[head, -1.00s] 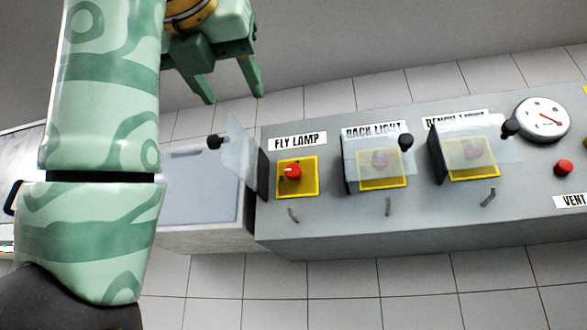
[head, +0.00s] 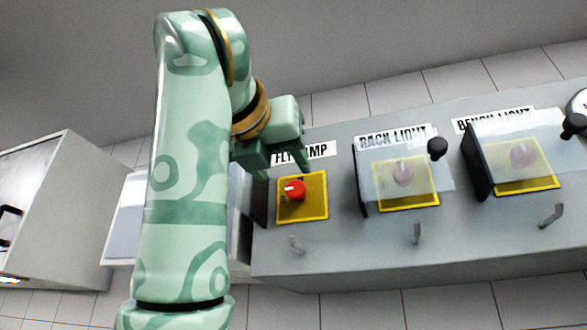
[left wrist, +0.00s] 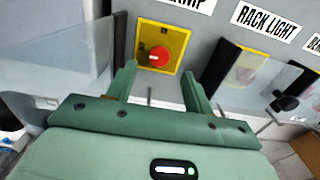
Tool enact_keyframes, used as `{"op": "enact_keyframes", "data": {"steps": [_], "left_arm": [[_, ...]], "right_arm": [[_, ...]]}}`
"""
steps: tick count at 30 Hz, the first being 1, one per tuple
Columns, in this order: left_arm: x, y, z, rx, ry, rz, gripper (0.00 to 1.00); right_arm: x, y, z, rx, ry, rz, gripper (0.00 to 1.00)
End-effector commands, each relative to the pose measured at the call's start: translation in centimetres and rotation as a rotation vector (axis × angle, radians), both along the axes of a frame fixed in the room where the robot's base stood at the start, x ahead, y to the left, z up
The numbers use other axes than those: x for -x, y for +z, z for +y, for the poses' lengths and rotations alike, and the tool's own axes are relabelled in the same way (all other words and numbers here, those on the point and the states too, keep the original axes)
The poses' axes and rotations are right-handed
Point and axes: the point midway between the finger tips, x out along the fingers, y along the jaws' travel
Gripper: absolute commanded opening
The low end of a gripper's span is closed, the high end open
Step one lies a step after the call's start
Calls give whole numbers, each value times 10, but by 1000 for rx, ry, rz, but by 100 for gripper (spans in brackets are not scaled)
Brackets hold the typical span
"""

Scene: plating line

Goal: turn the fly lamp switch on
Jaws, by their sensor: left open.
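The fly lamp switch is a red round knob (head: 295,190) with a white mark, on a yellow plate (head: 316,207) under the FLY LAMP label (head: 318,151). Its clear cover (left wrist: 50,55) stands swung open to the left in the left wrist view. My left gripper (head: 285,172) is open and empty, above the panel by the label, just behind the knob in the head view. In the left wrist view the knob (left wrist: 158,57) lies beyond and between the two open fingertips (left wrist: 158,70), apart from them. My right gripper is not in view.
The rack light switch sits under a closed clear cover (head: 437,180) with a black knob handle. The bench light cover (head: 540,140) is also closed. Small grey hooks (head: 417,233) stand on the panel's front. A grey cabinet (head: 70,200) is at left.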

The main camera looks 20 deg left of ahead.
Motion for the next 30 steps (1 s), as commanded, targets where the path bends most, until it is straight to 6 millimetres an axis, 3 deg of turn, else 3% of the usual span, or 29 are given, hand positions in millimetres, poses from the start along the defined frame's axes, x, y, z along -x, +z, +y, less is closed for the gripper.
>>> {"op": "enact_keyframes", "data": {"steps": [3, 9, 21, 26, 30], "left_arm": [[-28, 4, -1, 0, 0, 3, 52], [-59, 2, -2, 0, 0, 1, 52], [-69, -1, -2, 1, 0, -1, 52], [-68, 0, -2, 1, 0, -1, 10], [-68, 0, -2, 0, 0, -1, 8]], "right_arm": [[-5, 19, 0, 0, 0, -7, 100], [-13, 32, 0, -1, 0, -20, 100], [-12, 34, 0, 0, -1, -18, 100], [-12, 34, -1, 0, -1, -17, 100], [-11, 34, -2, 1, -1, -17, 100]]}}
